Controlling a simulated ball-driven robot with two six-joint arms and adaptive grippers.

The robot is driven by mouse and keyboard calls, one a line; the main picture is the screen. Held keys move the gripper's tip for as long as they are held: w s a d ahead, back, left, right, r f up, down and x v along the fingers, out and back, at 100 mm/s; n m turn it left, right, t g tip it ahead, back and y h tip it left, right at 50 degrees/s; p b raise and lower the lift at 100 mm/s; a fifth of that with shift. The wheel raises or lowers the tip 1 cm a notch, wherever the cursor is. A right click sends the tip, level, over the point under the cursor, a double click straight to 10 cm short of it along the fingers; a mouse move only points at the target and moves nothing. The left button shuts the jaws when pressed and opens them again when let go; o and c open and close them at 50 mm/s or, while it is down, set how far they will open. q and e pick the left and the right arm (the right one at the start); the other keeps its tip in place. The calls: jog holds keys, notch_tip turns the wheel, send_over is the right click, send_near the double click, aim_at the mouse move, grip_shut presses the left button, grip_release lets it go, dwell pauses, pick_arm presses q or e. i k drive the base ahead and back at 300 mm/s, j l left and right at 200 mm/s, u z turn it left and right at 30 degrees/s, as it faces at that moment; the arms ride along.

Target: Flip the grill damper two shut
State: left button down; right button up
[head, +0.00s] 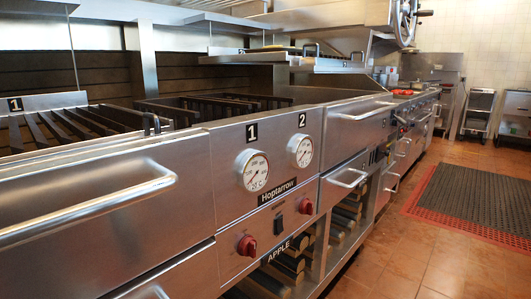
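A long steel char grill fills the left and middle of the head view. Its front panel has a dial gauge (252,170) under a label "1" and a second dial gauge (300,150) under a label "2". Below them are a lower left red knob (247,246) and an upper right red knob (307,207), with a black switch (278,227) between them. No part is clearly marked as damper two, so I cannot tell which it is or whether it is open or shut. Neither of my grippers is in view.
A large front drawer handle (90,210) juts out at left; smaller handles (345,178) stick out further along. Dark slatted grates (60,125) lie on top. Logs (290,262) fill the lower shelf. The tiled floor (395,265) is free at right, with a red-edged mat (470,195).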

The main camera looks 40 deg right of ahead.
aim_at(382, 152)
jog(key=z, duration=2.2)
jog(key=i+l+u, duration=0.1)
jog(key=i+l, duration=2.6)
jog(key=i, duration=0.05)
